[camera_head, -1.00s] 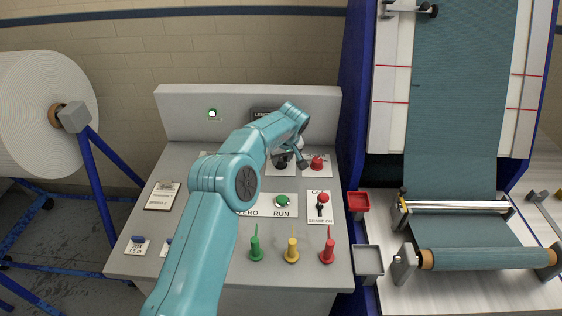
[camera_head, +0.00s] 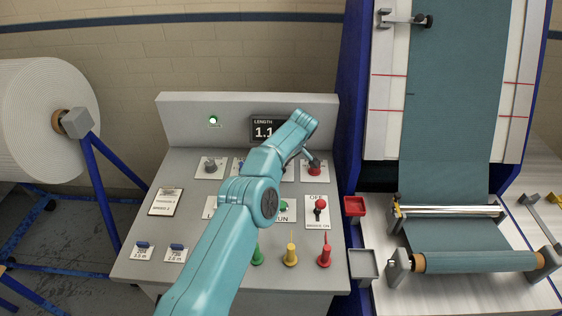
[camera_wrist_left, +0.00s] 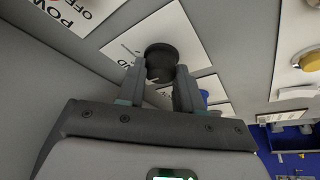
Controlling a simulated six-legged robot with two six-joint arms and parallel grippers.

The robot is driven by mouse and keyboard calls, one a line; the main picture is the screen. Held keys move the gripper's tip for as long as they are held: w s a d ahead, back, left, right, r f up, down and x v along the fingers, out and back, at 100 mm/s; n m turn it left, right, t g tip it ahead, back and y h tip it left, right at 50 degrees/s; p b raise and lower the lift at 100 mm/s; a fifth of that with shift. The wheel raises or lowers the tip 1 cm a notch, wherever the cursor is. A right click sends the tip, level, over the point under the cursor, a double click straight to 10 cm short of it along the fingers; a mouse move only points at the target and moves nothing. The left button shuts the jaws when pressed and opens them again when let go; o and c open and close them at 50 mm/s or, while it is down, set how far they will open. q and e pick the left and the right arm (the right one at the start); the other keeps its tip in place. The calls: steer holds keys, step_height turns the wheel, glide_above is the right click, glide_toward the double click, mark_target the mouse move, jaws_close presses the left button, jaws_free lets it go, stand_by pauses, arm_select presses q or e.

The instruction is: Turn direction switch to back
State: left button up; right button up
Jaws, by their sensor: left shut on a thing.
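A round black knob (camera_wrist_left: 161,58) stands on a white label plate in the left wrist view. I take it for the direction switch; its lettering cannot be read. The two dark fingers of my left gripper (camera_wrist_left: 160,80) are on either side of it, shut on it. In the head view my teal left arm reaches over the sloped control panel (camera_head: 190,220), and the grey gripper (camera_head: 308,158) shows only in part beside a red button (camera_head: 314,170). The arm hides the knob there. My right gripper is not in view.
A length display (camera_head: 264,131) reads about 1.1. A grey knob (camera_head: 210,164), a red-knobbed brake switch (camera_head: 320,205) and green, yellow (camera_head: 290,252) and red pegs stand on the panel. Red and grey trays (camera_head: 364,263) are at its right edge, beside the fabric machine.

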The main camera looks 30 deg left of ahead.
arm_select(q)
steer(key=o, duration=1)
steer(key=shift+o, duration=0.2)
steer(key=v, duration=1.6)
steer(key=shift+r+p, duration=0.15)
steer(key=shift+p, duration=0.15)
steer(key=shift+d, duration=0.15)
